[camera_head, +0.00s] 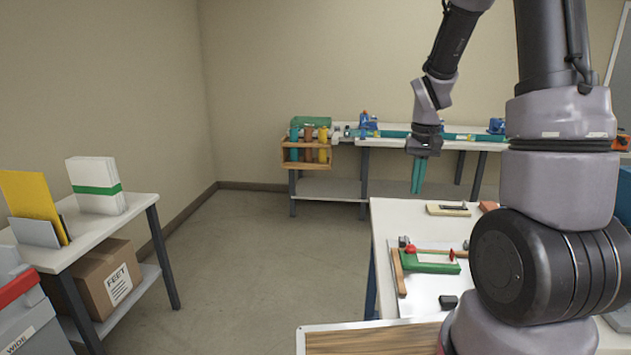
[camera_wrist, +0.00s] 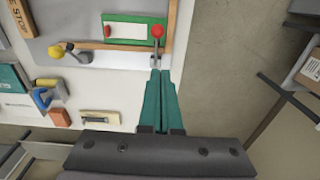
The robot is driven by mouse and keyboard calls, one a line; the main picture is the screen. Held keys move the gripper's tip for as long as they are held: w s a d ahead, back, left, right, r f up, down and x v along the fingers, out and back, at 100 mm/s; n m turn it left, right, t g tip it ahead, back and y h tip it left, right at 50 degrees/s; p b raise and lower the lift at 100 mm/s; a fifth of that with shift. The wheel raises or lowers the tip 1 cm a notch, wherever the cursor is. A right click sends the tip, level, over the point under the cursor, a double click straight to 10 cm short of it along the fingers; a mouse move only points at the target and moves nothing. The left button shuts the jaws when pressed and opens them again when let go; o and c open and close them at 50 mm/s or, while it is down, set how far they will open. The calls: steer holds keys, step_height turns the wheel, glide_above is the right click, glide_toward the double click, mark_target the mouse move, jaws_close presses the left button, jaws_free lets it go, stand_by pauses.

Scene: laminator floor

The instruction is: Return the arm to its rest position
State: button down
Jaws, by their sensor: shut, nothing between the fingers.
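My arm rises at the right of the head view and bends over at the top, so its forearm hangs down. My gripper (camera_head: 418,190) points down near the back left edge of the white worktable (camera_head: 392,220). Its teal fingers are shut together with nothing between them. In the wrist view the gripper (camera_wrist: 158,80) reaches over the table's edge, its tips close in the picture to a red-knobbed toggle clamp (camera_wrist: 157,38). The height between the tips and the clamp is hard to tell.
A green-framed fixture (camera_head: 430,264) with wooden bars lies on the worktable. A wooden-handled tool (camera_head: 448,210) and a small black block (camera_head: 448,302) lie there too. A long bench (camera_head: 390,131) stands at the back wall. A side table (camera_head: 105,232) stands left, with open floor between.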

steer(key=s+a+r+m+t+y, duration=0.1)
steer(key=s+a+r+t, duration=0.2)
steer(key=s+r, duration=0.6)
steer(key=s+a+r+t, duration=0.3)
steer(key=s+r, duration=0.6)
steer(key=r, duration=0.4)
steer(key=shift+a+m+t+y, duration=0.4)
steer(key=shift+a, duration=0.1)
